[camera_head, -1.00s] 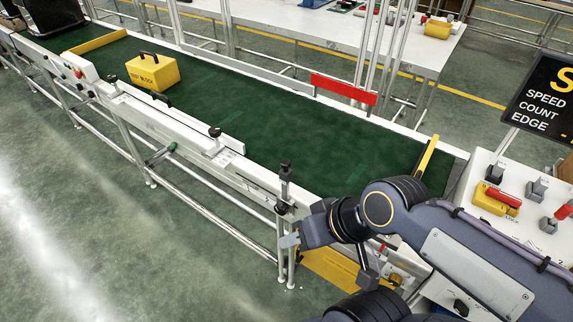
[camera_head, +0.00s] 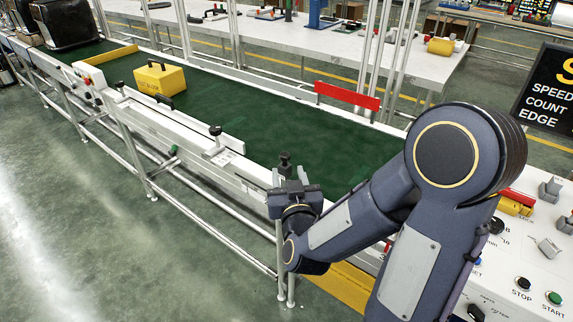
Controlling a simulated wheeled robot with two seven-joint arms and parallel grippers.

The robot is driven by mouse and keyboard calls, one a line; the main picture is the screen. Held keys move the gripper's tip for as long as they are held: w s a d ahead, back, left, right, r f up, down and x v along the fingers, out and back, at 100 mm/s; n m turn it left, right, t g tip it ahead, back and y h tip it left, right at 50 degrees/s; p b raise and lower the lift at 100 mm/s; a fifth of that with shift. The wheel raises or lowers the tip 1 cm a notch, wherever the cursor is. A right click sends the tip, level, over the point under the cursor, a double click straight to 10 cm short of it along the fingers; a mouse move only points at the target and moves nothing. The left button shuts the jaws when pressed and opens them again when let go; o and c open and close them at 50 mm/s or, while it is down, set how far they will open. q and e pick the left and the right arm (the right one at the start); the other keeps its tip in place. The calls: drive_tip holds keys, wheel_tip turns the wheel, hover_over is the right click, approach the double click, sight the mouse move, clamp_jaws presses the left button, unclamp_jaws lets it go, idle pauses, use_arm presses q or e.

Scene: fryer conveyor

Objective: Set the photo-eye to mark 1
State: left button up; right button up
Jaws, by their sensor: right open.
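A dark upright post with a black top (camera_head: 285,160) stands at the near rail of the green conveyor belt (camera_head: 300,135); it may be the photo-eye, but no label or mark is legible there. My right gripper (camera_head: 293,188) is open just in front of this post and overlaps its lower part in the picture. I cannot tell whether they touch. A black knob on a bracket (camera_head: 215,131) sits further left along the same rail. My left gripper is not in view.
A yellow block (camera_head: 160,79) with a black handle rests on the belt. A red plate (camera_head: 346,95) is on the far rail. A white control panel (camera_head: 507,262) with STOP and START buttons is at the right. A black sign (camera_head: 548,95) stands above it.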

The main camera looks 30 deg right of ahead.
sight(285, 159)
drive_tip(key=shift+w+d, duration=0.15)
drive_tip(key=shift+w, duration=0.1)
drive_tip(key=x, duration=0.7)
drive_tip(key=shift+w+d+r+p, duration=0.1)
drive_tip(key=shift+p, duration=0.3)
clamp_jaws()
